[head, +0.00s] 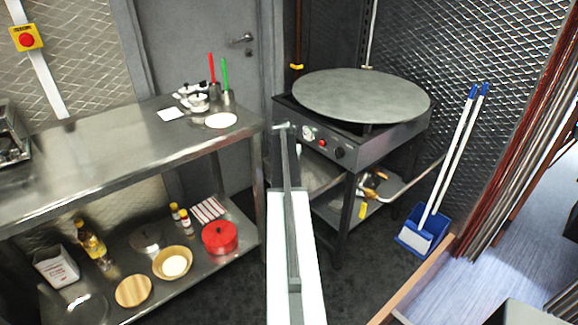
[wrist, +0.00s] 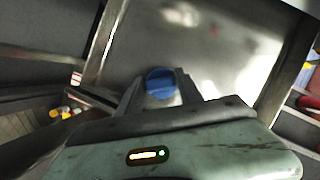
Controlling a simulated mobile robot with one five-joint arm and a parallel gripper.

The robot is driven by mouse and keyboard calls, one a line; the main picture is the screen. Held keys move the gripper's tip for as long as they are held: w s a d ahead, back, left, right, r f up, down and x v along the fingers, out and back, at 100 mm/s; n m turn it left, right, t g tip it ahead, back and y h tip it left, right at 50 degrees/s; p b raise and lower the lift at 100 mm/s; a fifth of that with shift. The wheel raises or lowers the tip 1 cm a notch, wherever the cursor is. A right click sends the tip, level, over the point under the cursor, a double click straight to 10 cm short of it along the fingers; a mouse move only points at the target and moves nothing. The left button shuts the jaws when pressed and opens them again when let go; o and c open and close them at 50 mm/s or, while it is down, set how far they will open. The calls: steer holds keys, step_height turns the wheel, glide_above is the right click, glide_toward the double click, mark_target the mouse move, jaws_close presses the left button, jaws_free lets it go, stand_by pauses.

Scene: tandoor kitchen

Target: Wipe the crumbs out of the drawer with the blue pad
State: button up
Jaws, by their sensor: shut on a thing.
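The blue pad (wrist: 160,80) shows in the wrist view as a small rounded blue block. My gripper (wrist: 160,88) is shut on it, with one grey finger at each side. The pad is held clear, with a blurred steel surface behind it. In the head view my arm reaches up the middle of the picture, and the pad cannot be made out there. I cannot identify the drawer in either view, and no crumbs can be made out.
A steel table (head: 110,150) with a loaded lower shelf stands left. A round griddle (head: 360,95) stands on its steel stand beyond my arm. A blue dustpan set (head: 424,232) stands right. A wooden edge (head: 415,282) crosses the lower right. Dark floor lies between.

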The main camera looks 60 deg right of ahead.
steer(key=shift+r+p, duration=2.4)
steer(key=shift+r, duration=0.35)
step_height(320, 180, up, 3)
steer(key=p, duration=0.3)
steer(key=shift+r, duration=0.1)
